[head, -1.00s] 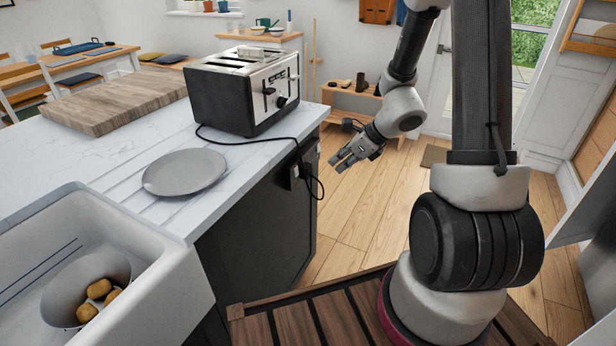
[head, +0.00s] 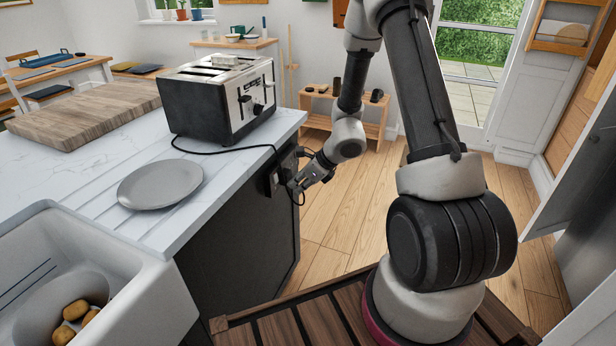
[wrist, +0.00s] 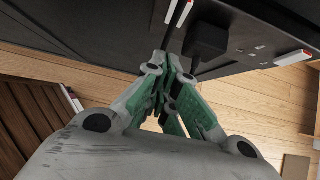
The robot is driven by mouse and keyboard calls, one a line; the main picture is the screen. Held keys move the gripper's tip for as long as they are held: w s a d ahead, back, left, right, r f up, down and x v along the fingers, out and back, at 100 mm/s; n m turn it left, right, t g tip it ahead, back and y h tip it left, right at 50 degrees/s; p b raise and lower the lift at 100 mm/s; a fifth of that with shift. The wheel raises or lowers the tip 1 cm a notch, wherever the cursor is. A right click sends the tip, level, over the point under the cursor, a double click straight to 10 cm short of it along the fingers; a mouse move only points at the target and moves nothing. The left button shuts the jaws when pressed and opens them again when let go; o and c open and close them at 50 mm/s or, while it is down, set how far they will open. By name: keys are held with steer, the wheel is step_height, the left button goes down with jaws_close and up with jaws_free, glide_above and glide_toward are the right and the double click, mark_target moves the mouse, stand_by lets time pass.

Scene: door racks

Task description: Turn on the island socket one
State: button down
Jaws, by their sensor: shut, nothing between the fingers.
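The island socket (head: 274,181) is on the dark end panel of the island, below the worktop, partly hidden by my gripper in the head view. In the wrist view the dark socket (wrist: 258,48) shows a black plug (wrist: 206,42) in it and red-and-white switch pieces, one at the upper left (wrist: 180,12) and one at the right (wrist: 293,58). My gripper (wrist: 173,56) is shut and empty, its fingertips close to the panel beside the plug. It also shows in the head view (head: 296,187). I cannot tell whether the fingertips touch anything.
A toaster (head: 215,98) stands on the worktop, and its black cable (head: 225,151) runs over the edge to the socket. A grey plate (head: 160,185) and a sink (head: 140,306) are nearer. The wooden floor (head: 345,215) right of the island is clear.

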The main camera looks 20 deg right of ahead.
mark_target(286, 178)
steer(key=shift+w+a, duration=1.25)
steer(key=shift+w+a+f, duration=0.15)
steer(key=shift+a+f, duration=0.1)
steer(key=shift+r, duration=0.15)
steer(key=shift+w+r, duration=0.1)
steer(key=shift+r, duration=0.65)
